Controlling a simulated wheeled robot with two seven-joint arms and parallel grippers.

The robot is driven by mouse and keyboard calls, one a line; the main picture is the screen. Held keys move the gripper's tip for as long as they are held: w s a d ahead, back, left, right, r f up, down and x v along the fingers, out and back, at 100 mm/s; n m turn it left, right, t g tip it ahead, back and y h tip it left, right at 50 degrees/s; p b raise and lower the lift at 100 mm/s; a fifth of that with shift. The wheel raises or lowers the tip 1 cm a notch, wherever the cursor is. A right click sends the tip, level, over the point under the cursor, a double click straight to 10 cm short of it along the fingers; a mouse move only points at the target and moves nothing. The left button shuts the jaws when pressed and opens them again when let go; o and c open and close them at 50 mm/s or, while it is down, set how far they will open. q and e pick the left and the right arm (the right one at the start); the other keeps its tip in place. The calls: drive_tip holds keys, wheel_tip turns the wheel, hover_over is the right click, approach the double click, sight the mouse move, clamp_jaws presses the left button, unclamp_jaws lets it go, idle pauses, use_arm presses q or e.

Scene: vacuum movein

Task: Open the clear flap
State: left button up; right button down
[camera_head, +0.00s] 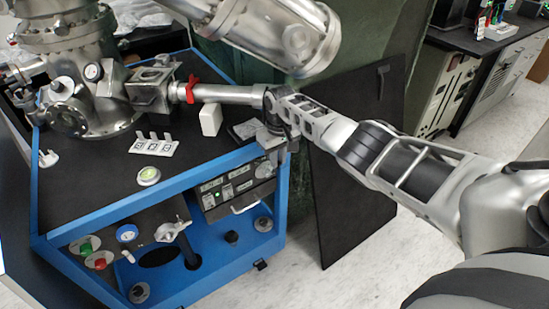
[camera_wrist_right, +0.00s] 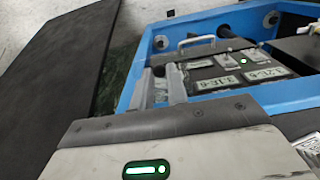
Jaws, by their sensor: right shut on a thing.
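My right gripper (camera_head: 272,140) reaches in from the right to the upper right corner of the blue-framed bench (camera_head: 165,190). In the right wrist view its two grey fingers (camera_wrist_right: 163,86) are close together beside the blue frame (camera_wrist_right: 215,100). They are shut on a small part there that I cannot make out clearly. I cannot pick out the outline of a clear flap in either view. Behind the frame's front opening is a control panel (camera_head: 232,190) with labels, switches and a handle; it also shows in the right wrist view (camera_wrist_right: 225,70). My left gripper is not in view.
A metal vacuum chamber (camera_head: 75,70) stands on the black bench top, with a red-handled valve (camera_head: 190,88). A tall black panel (camera_head: 345,165) stands right of the bench, behind my right arm. Valves and knobs (camera_head: 95,255) fill the lower bay. Pale floor (camera_head: 300,280) is clear in front.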

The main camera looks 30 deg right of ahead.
drive_tip(key=shift+s+f, duration=0.15)
drive_tip(key=c, duration=1.4)
unclamp_jaws()
drive_tip(key=shift+r, duration=0.4)
wheel_tip(320, 180, up, 7)
drive_tip(key=shift+f+p, duration=0.1)
drive_tip(key=shift+p, duration=0.8)
